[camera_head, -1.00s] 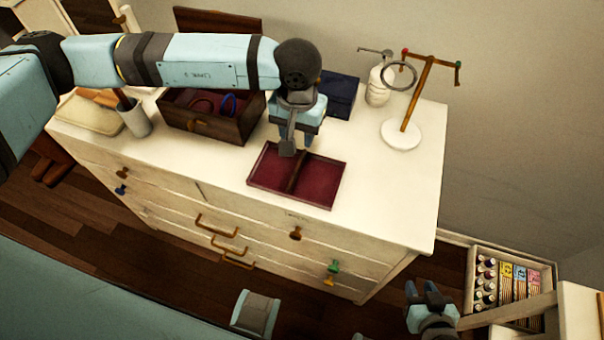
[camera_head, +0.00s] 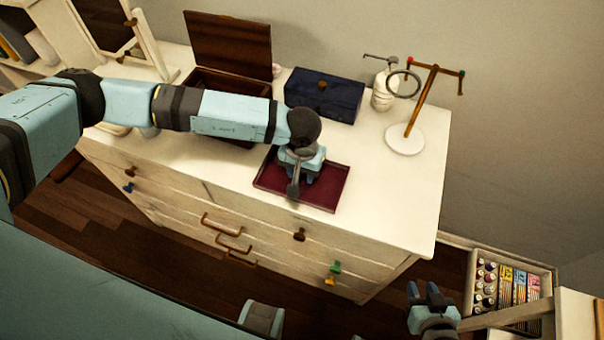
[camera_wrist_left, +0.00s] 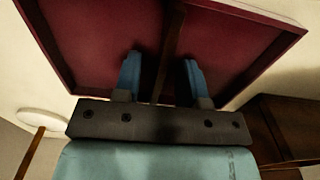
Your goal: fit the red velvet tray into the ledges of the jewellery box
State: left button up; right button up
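The red velvet tray (camera_head: 325,192) lies flat on the white dresser top near its front edge, with dark wooden rims and a central divider. My left gripper (camera_head: 300,182) is over the middle of the tray, pointing down. In the left wrist view its two blue fingers (camera_wrist_left: 161,80) are apart, one on each side of the tray's divider (camera_wrist_left: 170,50); contact cannot be told. The dark wooden jewellery box (camera_head: 229,48) stands behind my left arm with its lid raised; its inside is mostly hidden. My right gripper (camera_head: 426,296) is low at the right, off the dresser, fingers apart and empty.
A dark blue box (camera_head: 325,95) stands behind the tray. A white jar (camera_head: 384,92) and a jewellery stand (camera_head: 405,138) are at the back right. The dresser top (camera_head: 400,205) is clear right of the tray. A drawer of bottles (camera_head: 508,285) sits lower right.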

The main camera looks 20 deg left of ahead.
pick_arm(q)
grip_shut()
dwell(0.3)
